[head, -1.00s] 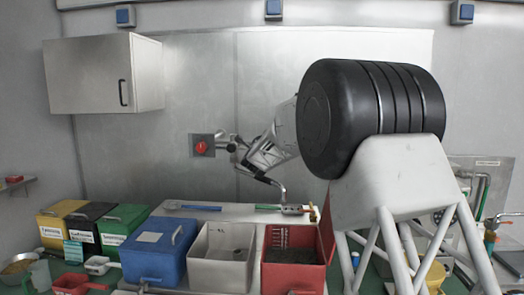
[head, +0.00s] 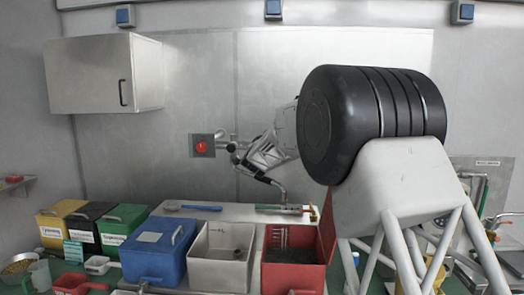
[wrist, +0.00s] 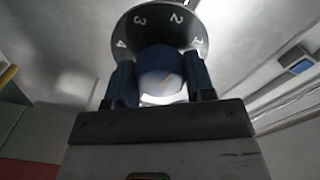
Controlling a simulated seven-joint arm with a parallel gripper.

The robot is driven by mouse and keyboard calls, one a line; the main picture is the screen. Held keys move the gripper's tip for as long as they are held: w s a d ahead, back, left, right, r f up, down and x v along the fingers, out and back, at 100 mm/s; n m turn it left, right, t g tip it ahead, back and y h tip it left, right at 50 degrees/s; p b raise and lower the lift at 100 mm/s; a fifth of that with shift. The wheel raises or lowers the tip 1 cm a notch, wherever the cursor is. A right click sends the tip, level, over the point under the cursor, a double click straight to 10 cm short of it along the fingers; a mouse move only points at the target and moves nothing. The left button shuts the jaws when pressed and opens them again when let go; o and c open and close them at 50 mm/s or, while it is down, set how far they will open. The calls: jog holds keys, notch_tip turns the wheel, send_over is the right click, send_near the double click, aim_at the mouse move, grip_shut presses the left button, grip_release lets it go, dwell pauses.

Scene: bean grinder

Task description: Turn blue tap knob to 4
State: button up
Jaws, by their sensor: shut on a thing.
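In the wrist view, a round grey dial plate (wrist: 186,27) carries white numerals, with 4 at the left, 3 and 2 along the top and 1 at the right. The blue tap knob (wrist: 161,74) stands in front of it. My gripper (wrist: 161,84) is shut on the knob, one dark finger at each side. In the head view I cannot make out the knob or my gripper.
Blue (head: 155,262), white (head: 216,270) and red (head: 290,277) bins stand on the counter. A red button (head: 201,147) and a metal cabinet (head: 88,75) are on the wall. A large black cylinder on a grey frame blocks much of the head view's right side.

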jog(key=n, duration=0.5)
jog(key=shift+n, duration=0.3)
jog(key=n, duration=0.4)
jog(key=shift+n, duration=0.3)
jog(key=o, duration=0.9)
jog(key=shift+s, duration=0.2)
jog(key=shift+s, duration=3.75)
